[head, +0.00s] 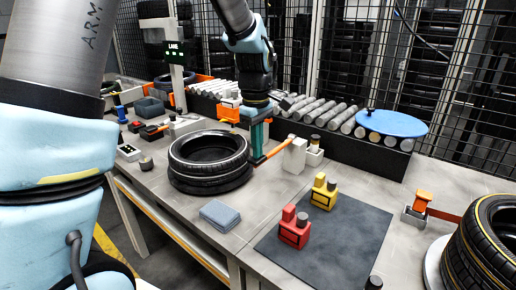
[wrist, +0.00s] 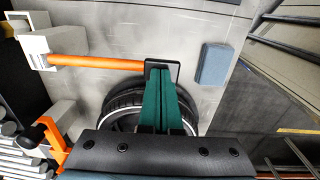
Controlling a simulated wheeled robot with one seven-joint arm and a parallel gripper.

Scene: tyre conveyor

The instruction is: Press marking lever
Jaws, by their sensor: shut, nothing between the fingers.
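The marking lever is an orange bar (head: 278,149) reaching out from a light grey block (head: 295,155) behind the tyre. In the wrist view the lever (wrist: 95,62) runs from its block (wrist: 36,47) to a black end piece (wrist: 177,68) at my fingertips. My gripper (head: 257,157) is shut, with teal fingers pointing down at the lever's free end. In the wrist view my gripper (wrist: 158,74) overlaps the black end piece; I cannot tell whether they touch. A black tyre (head: 208,160) lies flat on the table beside the gripper, partly hidden under the fingers in the wrist view.
A blue-grey block (head: 222,214) lies in front of the tyre. Red (head: 294,229) and yellow (head: 324,191) stamp-like items stand on a dark mat (head: 335,250). A roller conveyor (head: 310,108) runs behind, with a blue disc (head: 392,123). A yellow-striped tyre (head: 490,250) is at right.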

